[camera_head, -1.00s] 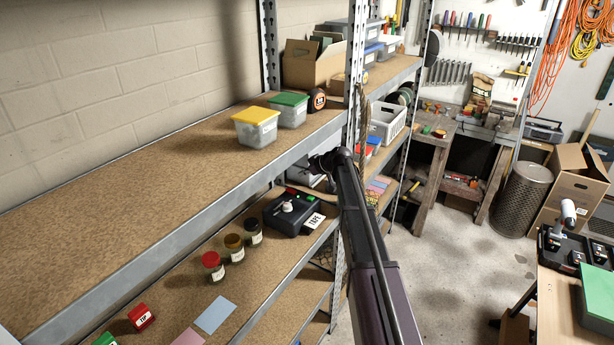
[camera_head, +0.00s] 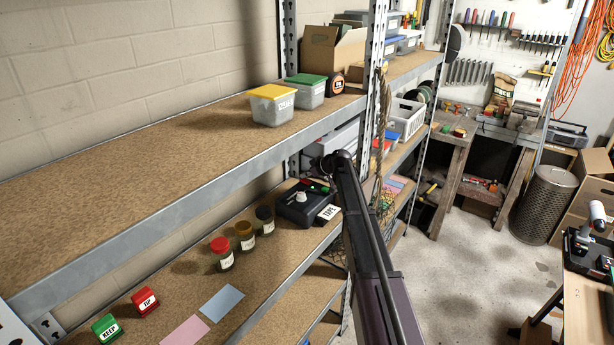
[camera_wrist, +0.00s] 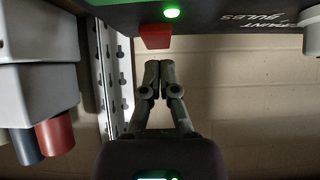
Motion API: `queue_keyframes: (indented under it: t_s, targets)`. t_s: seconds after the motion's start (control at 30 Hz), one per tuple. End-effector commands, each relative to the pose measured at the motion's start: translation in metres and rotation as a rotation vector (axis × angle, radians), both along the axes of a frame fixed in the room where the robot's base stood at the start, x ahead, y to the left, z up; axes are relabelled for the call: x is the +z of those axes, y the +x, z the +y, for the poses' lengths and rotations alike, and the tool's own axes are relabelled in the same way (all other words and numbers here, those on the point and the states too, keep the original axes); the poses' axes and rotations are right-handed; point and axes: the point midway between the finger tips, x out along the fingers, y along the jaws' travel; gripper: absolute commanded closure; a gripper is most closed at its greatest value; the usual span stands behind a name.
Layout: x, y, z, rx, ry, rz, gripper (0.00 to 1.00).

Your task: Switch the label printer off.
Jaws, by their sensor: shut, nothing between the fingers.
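In the wrist view a dark body that looks like the printer (camera_wrist: 225,14) fills the top edge, with a lit green lamp (camera_wrist: 172,12) and a red switch (camera_wrist: 155,37). My gripper (camera_wrist: 153,66) is shut and empty, its fingertips just below the red switch in the picture; contact cannot be told. In the head view the fingers are hidden.
The upper shelf's metal edge (camera_head: 200,170) runs above the printer. Several jars (camera_head: 243,235) stand to its left. A yellow-lidded bin (camera_head: 271,106) and a green-lidded bin (camera_head: 307,92) stand on the upper shelf. A perforated upright (camera_wrist: 112,80) and grey bins (camera_wrist: 38,85) show in the wrist view.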

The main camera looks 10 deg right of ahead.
Motion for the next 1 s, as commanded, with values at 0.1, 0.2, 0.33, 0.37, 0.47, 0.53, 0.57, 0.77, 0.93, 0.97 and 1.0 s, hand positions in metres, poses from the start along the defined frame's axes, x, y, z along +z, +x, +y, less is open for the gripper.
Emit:
queue_keyframes:
  t_s: [0.1, 0.2, 0.33, 0.37, 0.47, 0.53, 0.57, 0.77, 0.93, 0.97, 1.0]
  targets:
    - [-0.006, 0.001, 0.000, 0.000, 0.000, 0.000, 1.00]
    - [-0.007, 0.001, 0.001, 0.000, 0.000, 0.000, 1.00]
    - [-0.007, 0.001, 0.001, 0.000, 0.000, 0.000, 1.00]
    - [-0.007, 0.001, 0.001, 0.000, 0.000, 0.000, 1.00]
    - [-0.007, 0.001, 0.001, 0.000, 0.000, 0.000, 1.00]
    - [-0.007, 0.001, 0.000, 0.000, 0.000, 0.000, 1.00]
    - [-0.007, 0.001, 0.000, 0.000, 0.000, 0.000, 1.00]
    - [-0.007, 0.002, 0.008, 0.008, -0.007, 0.010, 1.00]
    - [-0.009, 0.003, 0.018, 0.018, -0.023, 0.027, 1.00]
    - [-0.009, 0.003, 0.020, 0.020, -0.027, 0.030, 1.00]
    - [-0.010, 0.003, 0.022, 0.022, -0.031, 0.034, 1.00]
